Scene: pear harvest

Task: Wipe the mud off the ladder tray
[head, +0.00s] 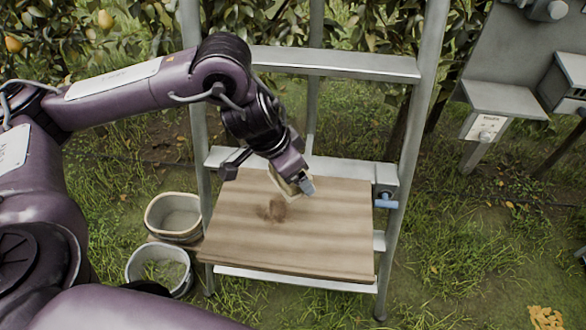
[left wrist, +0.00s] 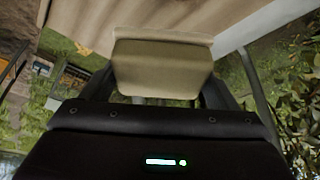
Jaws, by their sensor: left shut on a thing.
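The ladder tray (head: 330,235) is a flat wooden board set on the metal ladder in the head view. A brown mud patch (head: 272,209) lies on its left middle part. My left gripper (head: 300,187) is over the back middle of the tray, behind and to the right of the mud. It is shut on a pale beige block-like sponge (head: 282,182). In the left wrist view the sponge (left wrist: 162,70) sits between the fingers, close to the tray (left wrist: 150,18); I cannot tell whether it touches. My right gripper is not in view.
The metal ladder (head: 340,65) frames the tray, with a rung above it. Two buckets, a beige one (head: 157,232) and a grey-white one (head: 136,276), stand on the grass at left. A grey stand with boxes (head: 505,97) is at right. A blue-grey handle (head: 386,203) sticks out at the tray's right.

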